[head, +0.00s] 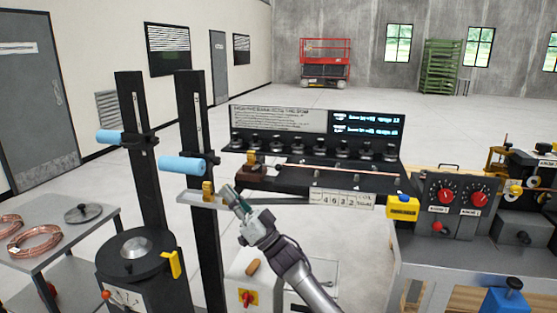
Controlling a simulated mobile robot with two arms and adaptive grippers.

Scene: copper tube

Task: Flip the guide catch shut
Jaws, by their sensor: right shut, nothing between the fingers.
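My right gripper (229,193) reaches in from the lower right and is shut and empty. Its fingertips are just right of a small brass-coloured piece (208,189) on a light metal ledge (186,197), which may be the guide catch; I cannot tell whether they touch. Another small brass piece (251,160) stands farther back at the left end of the black roller machine (345,176). Which piece is the catch, and whether it is open or shut, is too small to tell. My left gripper is not in view.
Two black posts (140,165) with blue rollers (183,167) stand left of the gripper. A black drum stand (140,275) is at the lower left, beside a table with copper coils (36,240). A control box with red knobs (452,205) and a yellow block (403,208) are right.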

